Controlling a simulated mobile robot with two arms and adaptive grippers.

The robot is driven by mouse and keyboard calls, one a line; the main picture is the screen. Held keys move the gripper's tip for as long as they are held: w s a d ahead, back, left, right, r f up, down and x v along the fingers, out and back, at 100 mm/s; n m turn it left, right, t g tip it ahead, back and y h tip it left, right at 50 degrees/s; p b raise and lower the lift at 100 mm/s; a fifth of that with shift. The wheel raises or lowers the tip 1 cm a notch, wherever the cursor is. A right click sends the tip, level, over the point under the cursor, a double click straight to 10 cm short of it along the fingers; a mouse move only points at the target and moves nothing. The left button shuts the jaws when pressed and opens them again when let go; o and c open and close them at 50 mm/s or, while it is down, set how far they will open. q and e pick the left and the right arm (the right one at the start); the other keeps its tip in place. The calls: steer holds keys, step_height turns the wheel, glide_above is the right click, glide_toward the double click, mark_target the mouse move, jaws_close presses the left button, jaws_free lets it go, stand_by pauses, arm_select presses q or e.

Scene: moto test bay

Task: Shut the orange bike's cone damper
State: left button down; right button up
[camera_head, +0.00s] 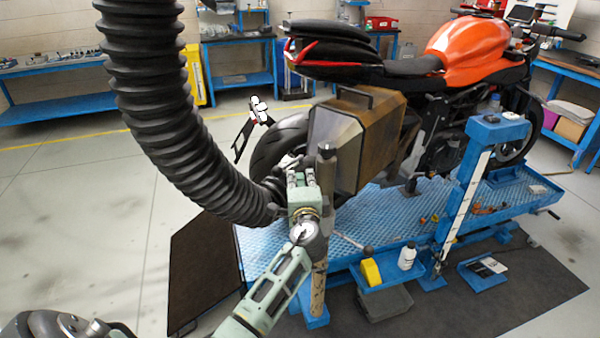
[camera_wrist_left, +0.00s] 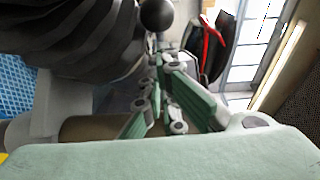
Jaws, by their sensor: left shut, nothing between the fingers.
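The orange bike (camera_head: 468,50) stands on a blue lift. A thick black corrugated hose (camera_head: 160,100) hangs from above and ends by the bike's rear wheel (camera_head: 275,145). The cone and its damper are not clear in the head view, hidden behind the hose end and my gripper. My left gripper (camera_head: 299,172) is beside the hose end, shut and empty. In the left wrist view, a dark round knob (camera_wrist_left: 157,14) shows just beyond its fingers (camera_wrist_left: 163,62), with the hose (camera_wrist_left: 75,35) to the left. I cannot tell whether they touch. My right gripper is not in view.
A brownish metal case (camera_head: 345,140) sits on the bike's side. An upright post (camera_head: 326,165) stands close by my left gripper. The blue lift (camera_head: 345,228) carries small loose items; a white bottle (camera_head: 407,257) and yellow object (camera_head: 371,272) sit at its near edge. Floor at left is clear.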

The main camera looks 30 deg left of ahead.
arm_select(q)
steer(key=shift+x, duration=0.8)
steer(key=shift+s+a+m+t+h+p, duration=0.2)
steer(key=shift+m+t+h+p, duration=0.1)
steer(key=shift+h, duration=0.1)
